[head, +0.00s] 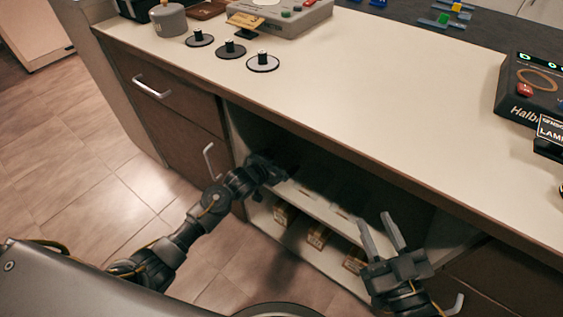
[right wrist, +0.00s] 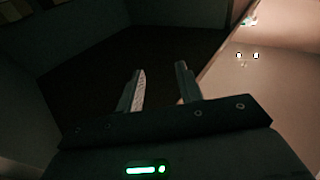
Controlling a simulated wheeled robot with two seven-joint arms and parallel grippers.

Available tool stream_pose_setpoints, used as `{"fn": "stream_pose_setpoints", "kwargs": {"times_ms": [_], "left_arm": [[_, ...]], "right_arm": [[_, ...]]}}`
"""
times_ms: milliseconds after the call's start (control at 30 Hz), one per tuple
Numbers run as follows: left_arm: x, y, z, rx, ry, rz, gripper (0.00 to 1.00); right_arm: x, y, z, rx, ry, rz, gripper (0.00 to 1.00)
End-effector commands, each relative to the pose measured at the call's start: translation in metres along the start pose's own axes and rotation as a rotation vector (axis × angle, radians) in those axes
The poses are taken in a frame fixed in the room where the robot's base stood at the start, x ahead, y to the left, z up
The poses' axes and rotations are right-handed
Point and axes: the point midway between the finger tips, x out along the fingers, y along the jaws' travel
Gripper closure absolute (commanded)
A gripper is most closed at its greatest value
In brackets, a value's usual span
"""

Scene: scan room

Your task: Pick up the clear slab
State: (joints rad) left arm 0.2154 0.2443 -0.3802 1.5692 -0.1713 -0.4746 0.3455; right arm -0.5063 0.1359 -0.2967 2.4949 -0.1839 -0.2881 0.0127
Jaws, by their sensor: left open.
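I cannot make out a clear slab in either view; the shelf inside the cabinet is largely in deep shadow. My left gripper (head: 285,164) reaches into the open cabinet bay, above the middle shelf (head: 325,212). It is dark against the shadow, and nothing can be made out between its jaws. My right gripper (head: 376,228) is in front of the bay's right part, fingers apart and empty. The right wrist view also shows its two separated fingers (right wrist: 160,72) with a dark space beyond.
Boxes (head: 318,236) stand on the lower shelf. The pale countertop (head: 390,90) overhangs the bay and is clear in its middle. Black discs with knobs (head: 263,62), a grey device (head: 290,15) and a dark device (head: 535,88) stand on it. A drawer (head: 165,85) is left of the bay.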

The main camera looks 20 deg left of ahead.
Motion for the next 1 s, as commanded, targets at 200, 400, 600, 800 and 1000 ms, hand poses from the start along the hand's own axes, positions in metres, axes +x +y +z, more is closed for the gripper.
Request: {"fn": "stream_pose_setpoints", "kwargs": {"times_ms": [200, 400, 600, 800, 1000], "left_arm": [[0.0, 0.0, 0.0, 0.0, 0.0, 0.0, 0.22], [0.0, 0.0, 0.0, 0.0, 0.0, 0.0, 0.48], [0.0, 0.0, -0.001, 0.0, 0.002, 0.0, 0.53], [-0.002, 0.0, -0.005, 0.0, 0.002, 0.0, 0.53], [-0.01, 0.0, -0.024, 0.001, 0.004, 0.0, 0.53]], "right_arm": [[0.0, 0.0, 0.0, 0.0, -0.001, 0.001, 0.64], [0.0, 0.0, 0.0, 0.0, -0.002, 0.001, 0.64], [0.0, 0.0, 0.0, 0.0, -0.003, 0.001, 0.64], [0.0, 0.002, 0.001, 0.0, -0.02, 0.006, 0.64], [-0.005, 0.015, 0.025, 0.002, -0.182, 0.046, 0.64]]}}
